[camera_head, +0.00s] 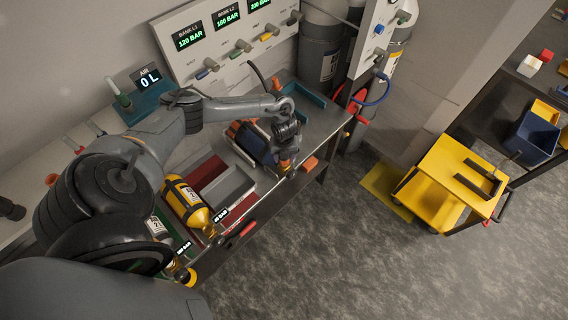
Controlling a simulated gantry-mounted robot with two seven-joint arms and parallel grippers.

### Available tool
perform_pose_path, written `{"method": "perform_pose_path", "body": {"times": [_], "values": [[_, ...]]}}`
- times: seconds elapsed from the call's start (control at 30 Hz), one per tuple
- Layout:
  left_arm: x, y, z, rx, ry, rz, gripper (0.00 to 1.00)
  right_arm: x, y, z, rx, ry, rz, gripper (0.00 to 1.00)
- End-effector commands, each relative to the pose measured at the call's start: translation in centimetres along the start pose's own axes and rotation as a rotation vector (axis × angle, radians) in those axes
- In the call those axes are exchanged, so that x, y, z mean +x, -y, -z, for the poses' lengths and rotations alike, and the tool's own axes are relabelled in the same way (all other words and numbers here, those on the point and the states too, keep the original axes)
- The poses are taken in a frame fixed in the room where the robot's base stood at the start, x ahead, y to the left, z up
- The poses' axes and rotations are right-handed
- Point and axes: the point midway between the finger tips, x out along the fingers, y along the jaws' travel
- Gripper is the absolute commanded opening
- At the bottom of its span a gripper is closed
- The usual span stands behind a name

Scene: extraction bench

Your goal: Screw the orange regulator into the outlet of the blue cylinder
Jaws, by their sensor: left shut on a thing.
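The blue cylinder (255,146) lies tilted in a cradle with orange parts on the bench. Its near right end, with the outlet, is mostly hidden behind my left gripper. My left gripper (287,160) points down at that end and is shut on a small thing. Orange and brass colours show at its fingertips, but it is too small to tell whether this is the orange regulator or whether it touches the outlet. An orange piece (309,164) sits at the bench's front edge, just right of the gripper. My right gripper is out of view.
A yellow cylinder (184,200) lies left of the grey tray (228,187). A panel with bank pressure displays (227,15) stands behind the bench. Tall grey cylinders (320,50) stand at the back. A yellow cart (450,165) stands right, beyond open floor.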

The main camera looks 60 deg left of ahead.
Motion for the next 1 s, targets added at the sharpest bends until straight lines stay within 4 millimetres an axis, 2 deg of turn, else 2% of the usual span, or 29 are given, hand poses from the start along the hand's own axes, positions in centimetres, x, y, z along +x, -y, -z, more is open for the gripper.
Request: {"method": "perform_pose_path", "body": {"times": [0.03,0.1,0.3,0.43,0.7,0.73,0.9,1.0], "values": [[0.7,0.0,-0.1,0.097,0.002,0.001,0.15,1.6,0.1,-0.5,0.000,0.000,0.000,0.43],[0.8,0.1,-0.1,0.238,0.002,0.001,0.15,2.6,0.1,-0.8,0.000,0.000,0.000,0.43],[0.5,0.0,0.0,0.551,0.001,0.000,0.15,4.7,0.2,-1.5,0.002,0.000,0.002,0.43],[0.2,0.0,0.0,0.643,-0.001,0.000,0.15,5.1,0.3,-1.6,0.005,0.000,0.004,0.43],[0.0,0.0,0.0,0.659,-0.001,0.000,0.15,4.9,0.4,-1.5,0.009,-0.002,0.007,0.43],[0.0,0.0,0.0,0.659,-0.001,0.000,0.54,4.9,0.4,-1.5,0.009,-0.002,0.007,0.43],[0.0,0.0,0.0,0.657,-0.001,0.000,0.79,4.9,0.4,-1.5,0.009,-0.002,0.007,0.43],[0.0,0.0,0.0,0.656,-0.001,0.000,0.79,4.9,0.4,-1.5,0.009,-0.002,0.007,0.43]]}}
